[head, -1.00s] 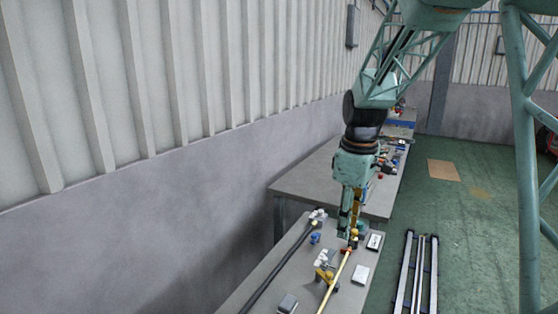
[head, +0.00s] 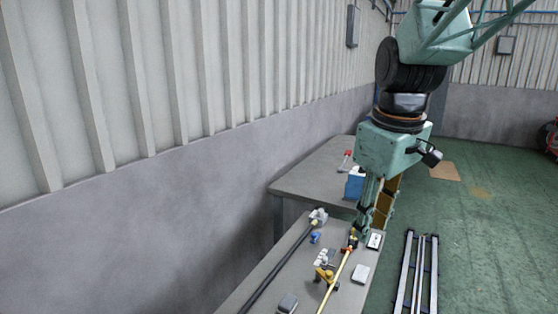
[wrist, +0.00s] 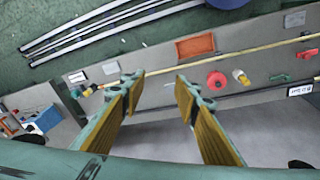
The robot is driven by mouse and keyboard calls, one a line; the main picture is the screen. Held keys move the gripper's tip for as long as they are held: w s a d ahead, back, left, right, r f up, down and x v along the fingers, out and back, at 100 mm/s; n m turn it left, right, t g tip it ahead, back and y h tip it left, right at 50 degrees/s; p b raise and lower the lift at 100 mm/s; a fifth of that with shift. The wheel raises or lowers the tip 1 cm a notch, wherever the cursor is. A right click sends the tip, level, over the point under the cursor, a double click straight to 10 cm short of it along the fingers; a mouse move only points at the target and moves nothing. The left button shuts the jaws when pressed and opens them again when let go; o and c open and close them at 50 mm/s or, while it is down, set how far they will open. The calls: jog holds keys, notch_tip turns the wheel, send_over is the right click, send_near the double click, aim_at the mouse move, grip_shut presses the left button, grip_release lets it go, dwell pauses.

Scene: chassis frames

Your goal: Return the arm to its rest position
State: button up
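My gripper (head: 370,222) is a pale green unit with yellow-padded fingers, hanging downward over the right edge of the near workbench (head: 256,284) in the head view. In the wrist view my gripper (wrist: 158,84) has its two fingers spread apart, with nothing between them. The bench and the yellow rod (wrist: 262,48) lie beyond the fingertips, apparently below them. How high the fingertips are above the bench is hard to tell. The arm is bent, with its wrist above the gripper at the right of the head view.
On the near bench lie a yellow rod (head: 334,284), a black rod (head: 275,272), a yellow part (head: 325,275) and several small items. A far bench (head: 312,178) holds a blue box (head: 354,184). Metal rails (head: 417,275) lie on the green floor. A wall stands left.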

jog(key=s+r+m+t, duration=0.1)
jog(key=s+m, duration=0.6)
jog(key=s, duration=2.1)
jog(key=shift+s+d+r+t+b, duration=0.25)
jog(key=shift+d+r+t+b, duration=0.15)
jog(key=shift+t, duration=0.1)
jog(key=shift+a, duration=0.15)
